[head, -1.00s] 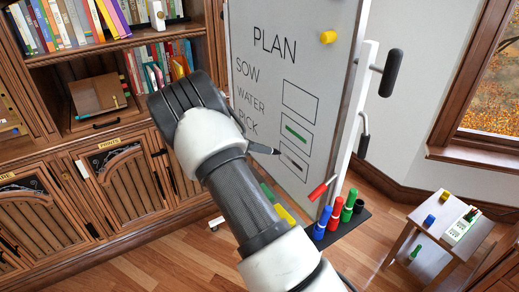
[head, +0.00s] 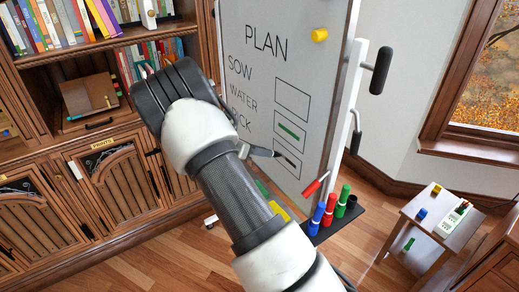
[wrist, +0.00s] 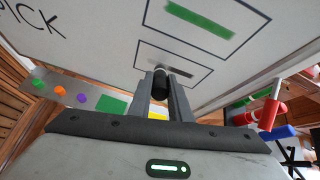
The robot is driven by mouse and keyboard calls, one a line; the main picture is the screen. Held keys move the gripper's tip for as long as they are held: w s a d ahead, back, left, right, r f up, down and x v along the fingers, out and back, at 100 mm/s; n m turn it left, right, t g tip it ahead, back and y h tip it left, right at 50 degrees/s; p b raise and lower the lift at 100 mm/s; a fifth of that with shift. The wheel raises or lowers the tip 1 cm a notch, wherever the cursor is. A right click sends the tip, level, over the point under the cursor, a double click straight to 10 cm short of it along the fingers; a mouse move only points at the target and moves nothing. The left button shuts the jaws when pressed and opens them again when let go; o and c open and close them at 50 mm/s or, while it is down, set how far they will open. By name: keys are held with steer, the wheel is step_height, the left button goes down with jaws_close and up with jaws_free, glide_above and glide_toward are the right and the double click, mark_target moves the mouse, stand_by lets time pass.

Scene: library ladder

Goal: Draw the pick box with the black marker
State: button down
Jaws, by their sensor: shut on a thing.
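The whiteboard (head: 240,30) reads PLAN, with SOW, WATER and PICK beside three boxes. The pick box (head: 288,158) is lowest and has a dark stroke inside; it also shows in the wrist view (wrist: 150,44). The top box (head: 292,100) is empty; the water box (head: 292,131) holds a green stroke. My gripper (wrist: 163,98) is shut on the black marker (wrist: 160,82), whose dark end points at the board by the pick box. In the head view my arm hides most of my gripper (head: 258,151). Whether the tip touches the board is unclear.
Blue, red (head: 328,210), green and black upright pieces stand on a dark ledge (head: 345,222) at the board's lower right. Black-gripped handles (head: 381,70) stick out from its right edge. A bookcase stands left; a small table (head: 420,222) with small items stands right.

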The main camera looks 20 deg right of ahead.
steer(key=shift+w+a+p, duration=0.2)
steer(key=shift+w+p, duration=0.2)
steer(key=shift+w, duration=0.5)
steer(key=shift+w+a+p, duration=0.15)
steer(key=shift+w+p, duration=0.25)
steer(key=shift+w, duration=0.5)
steer(key=shift+a, duration=0.1)
steer(key=shift+s+a+p, duration=0.15)
steer(key=shift+s+a, duration=0.05)
steer(key=shift+a, duration=0.75)
steer(key=shift+s+a+p, duration=0.1)
steer(key=shift+s+a, duration=0.1)
steer(key=shift+a, duration=0.75)
steer(key=shift+s+a+p, duration=0.15)
steer(key=shift+s+a, duration=0.05)
steer(key=shift+a, duration=0.75)
steer(key=a, duration=0.3)
steer(key=shift+s, duration=0.3)
steer(key=shift+d, duration=0.15)
steer(key=w+d, duration=0.1)
steer(key=d, duration=0.6)
steer(key=shift+w, duration=0.25)
